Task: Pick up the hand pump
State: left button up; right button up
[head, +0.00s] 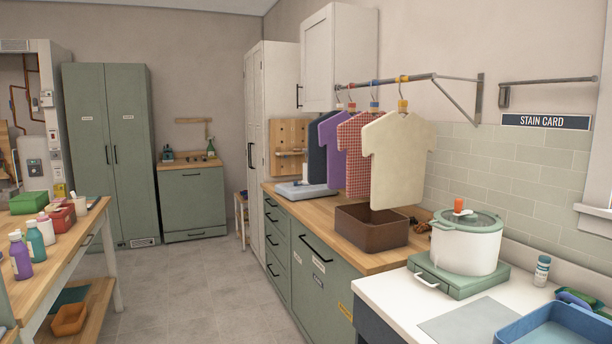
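I cannot pick out a hand pump for certain in the head view. A small teal object (168,156) stands at the left end of the far green cabinet's wooden top, too small to make out. A green bottle (211,148) with a spray-like top stands at the right end of the same top. Neither of my grippers is in view.
Grey floor (180,285) is open between the left workbench (66,245) with bottles and boxes and the right counter. The right counter holds a brown bin (371,238), a white pot (466,245) and a blue tray (560,325). Shirts hang above.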

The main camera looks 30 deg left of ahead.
aim_at(304, 182)
jog(key=i+j+u, duration=0.85)
jog(key=i+u, duration=0.5)
jog(key=i, duration=0.2)
jog(key=i+u, duration=0.1)
jog(key=i, duration=1.8)
